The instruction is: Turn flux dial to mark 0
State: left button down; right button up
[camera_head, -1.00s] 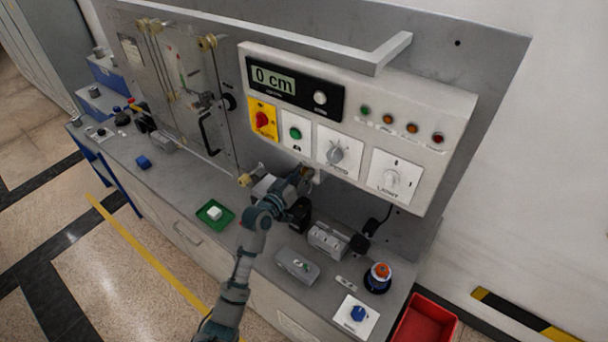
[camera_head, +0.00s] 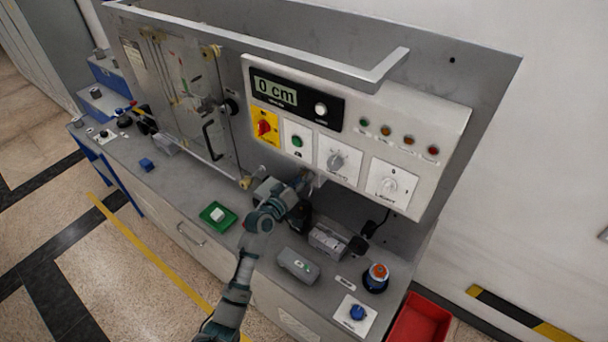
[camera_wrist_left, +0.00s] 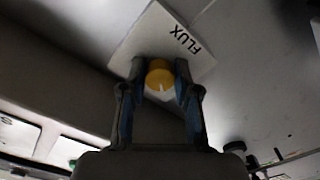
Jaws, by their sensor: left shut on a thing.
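The flux dial (camera_wrist_left: 160,76) is a round yellow knob with a white pointer line, on a white plate (camera_wrist_left: 190,40) lettered FLUX in the left wrist view. My left gripper (camera_wrist_left: 161,88) is shut on it, one blue-padded finger on each side. The plate looks tilted relative to the fingers. I cannot make out any scale marks around the dial. In the head view my left gripper (camera_head: 309,181) reaches under the lower edge of the control panel (camera_head: 455,120), and the dial is hidden there. My right gripper is not in view.
The panel carries a display (camera_head: 275,90) reading 0 cm, a red knob (camera_head: 264,127) and grey knobs above my gripper. A green tray (camera_head: 229,226), a grey box (camera_head: 298,265) and an orange-topped button (camera_head: 378,272) stand on the bench. A red bin (camera_head: 428,313) is at the right.

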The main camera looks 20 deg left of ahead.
pick_arm(q)
jog(key=shift+a+n+p, duration=0.15)
jog(key=shift+n+p, duration=0.75)
jog(key=shift+n, duration=0.8)
jog(key=shift+f, duration=0.1)
jog(key=c, duration=1)
grip_release()
jog(key=shift+o, duration=0.8)
jog(key=shift+s+a, duration=0.1)
jog(key=shift+s, duration=0.05)
jog(key=shift+a, duration=0.15)
